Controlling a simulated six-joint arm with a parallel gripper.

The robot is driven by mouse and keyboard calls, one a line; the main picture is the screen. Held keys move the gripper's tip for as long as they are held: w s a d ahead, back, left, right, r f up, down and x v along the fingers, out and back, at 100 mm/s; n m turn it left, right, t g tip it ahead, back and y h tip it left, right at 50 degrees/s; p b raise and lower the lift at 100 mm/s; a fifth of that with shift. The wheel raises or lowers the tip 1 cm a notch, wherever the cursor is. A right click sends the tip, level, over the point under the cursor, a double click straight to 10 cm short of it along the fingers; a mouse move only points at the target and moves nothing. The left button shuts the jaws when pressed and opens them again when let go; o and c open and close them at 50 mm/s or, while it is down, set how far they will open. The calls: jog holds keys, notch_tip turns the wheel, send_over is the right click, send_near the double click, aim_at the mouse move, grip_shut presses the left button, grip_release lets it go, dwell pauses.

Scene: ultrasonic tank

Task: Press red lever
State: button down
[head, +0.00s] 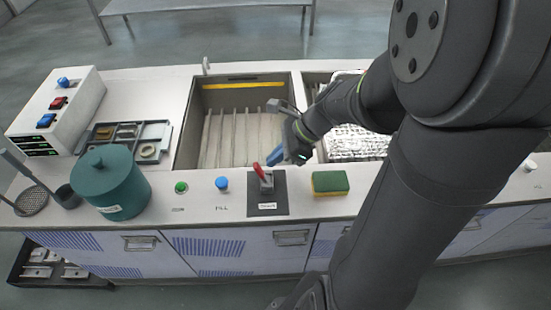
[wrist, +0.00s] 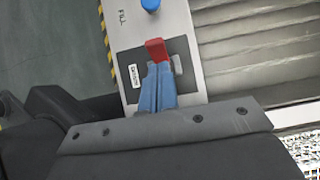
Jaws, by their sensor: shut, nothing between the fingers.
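The red lever (head: 259,170) stands on a small mount on a dark grey plate (head: 280,207) with a white label, on the front ledge of the bench. In the head view it leans up and to the left. My gripper (head: 275,157) is shut, with blue fingers, just behind and to the right of the lever. In the wrist view the red lever (wrist: 156,49) shows just beyond the shut blue fingertips (wrist: 158,68). The tips overlap the lever's lower part in that view; I cannot tell whether they touch it.
A blue button (head: 222,183) and a green button (head: 181,187) sit left of the plate. A green-yellow sponge (head: 330,183) lies to its right. A teal pot (head: 112,183) stands further left. The open tank (head: 188,135) with a ribbed bottom lies behind.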

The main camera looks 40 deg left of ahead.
jog(key=shift+r, duration=0.1)
jog(key=v, duration=1.3)
dwell(0.5)
